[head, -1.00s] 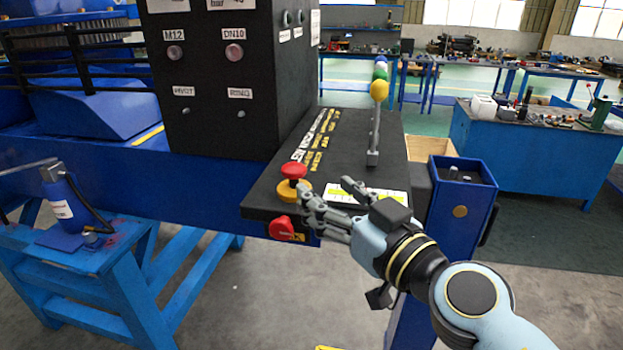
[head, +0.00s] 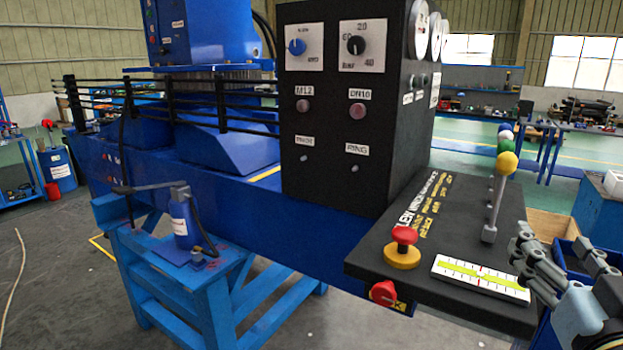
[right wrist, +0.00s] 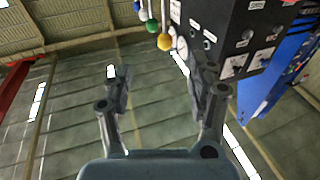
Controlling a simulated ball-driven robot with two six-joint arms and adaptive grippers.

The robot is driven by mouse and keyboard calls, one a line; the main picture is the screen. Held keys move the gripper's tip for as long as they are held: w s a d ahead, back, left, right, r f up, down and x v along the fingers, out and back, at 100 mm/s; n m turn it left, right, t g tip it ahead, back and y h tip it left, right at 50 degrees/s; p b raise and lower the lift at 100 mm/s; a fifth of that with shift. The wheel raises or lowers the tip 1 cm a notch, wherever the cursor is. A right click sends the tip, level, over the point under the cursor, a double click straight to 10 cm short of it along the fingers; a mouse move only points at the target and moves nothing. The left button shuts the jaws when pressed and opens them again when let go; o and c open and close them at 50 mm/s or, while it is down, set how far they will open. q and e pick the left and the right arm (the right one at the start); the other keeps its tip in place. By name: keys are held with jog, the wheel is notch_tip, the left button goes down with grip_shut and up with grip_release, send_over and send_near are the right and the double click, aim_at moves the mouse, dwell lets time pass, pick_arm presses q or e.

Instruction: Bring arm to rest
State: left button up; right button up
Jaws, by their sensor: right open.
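My right gripper (head: 560,262) is at the right edge of the head view, beside the right end of the black control panel. In the right wrist view its two fingers (right wrist: 160,95) stand apart with nothing between them. The wall and roof of the hall lie behind them. My left gripper is not in view. The black control panel (head: 385,232) carries a red mushroom button on a yellow base (head: 403,248), a level strip (head: 480,278) and levers with coloured balls (head: 506,162). The balls also show at the top of the right wrist view (right wrist: 164,41).
A black gauge box (head: 330,185) with dials stands behind the panel on the blue crane stand (head: 290,225). A blue hand pump (head: 185,220) stands on a blue side table (head: 215,272). The floor at left is mostly clear.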

jog(key=s+d+f+m+g+h, duration=0.2)
jog(key=s+d+f+g, duration=0.4)
jog(key=s+f+g, duration=0.2)
jog(key=s+a+f+n+g+y, duration=0.65)
jog(key=s+a, duration=0.25)
jog(key=s, duration=0.2)
jog(key=s+d+f+g+b, duration=0.15)
jog(key=f+b, duration=0.55)
jog(key=f, duration=1.4)
jog(key=d+f+b, duration=0.2)
jog(key=f+b, duration=0.5)
jog(key=f, duration=1.4)
jog(key=s+f+b, duration=0.5)
jog(key=s+f, duration=0.4)
jog(key=f, duration=0.3)
jog(key=s+f+g+b, duration=0.1)
jog(key=s+f+b, duration=0.4)
jog(key=s+f, duration=0.4)
notch_tip(320, 180, down, 4)
jog(key=shift+s+d+f+m, duration=0.25)
jog(key=shift+s+m, duration=0.05)
jog(key=shift+m, duration=0.05)
